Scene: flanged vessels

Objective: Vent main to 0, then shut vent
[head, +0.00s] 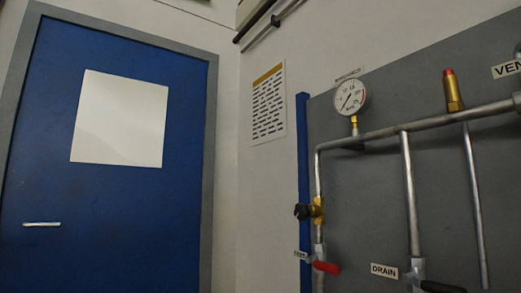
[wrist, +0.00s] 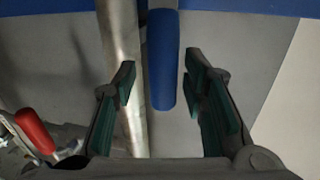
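In the wrist view my gripper (wrist: 158,78) is open. A blue lever handle (wrist: 163,60) reaches down between its fingers, with a gap on both sides. The handle's valve body is not visible, and no label shows there. In the head view the round pressure gauge (head: 349,97) stands on the pipe. Its needle is too small to read exactly. The vent label (head: 507,69) is cut off by the right edge, and no vent handle shows in that view. My gripper is not in the head view.
A red lever (head: 326,267) sits low on the left pipe, below a brass valve (head: 317,210). A black lever (head: 442,287) is beside the drain label (head: 384,271). In the wrist view a grey pipe (wrist: 122,40) runs close by the left finger, with a red handle (wrist: 35,131) further left.

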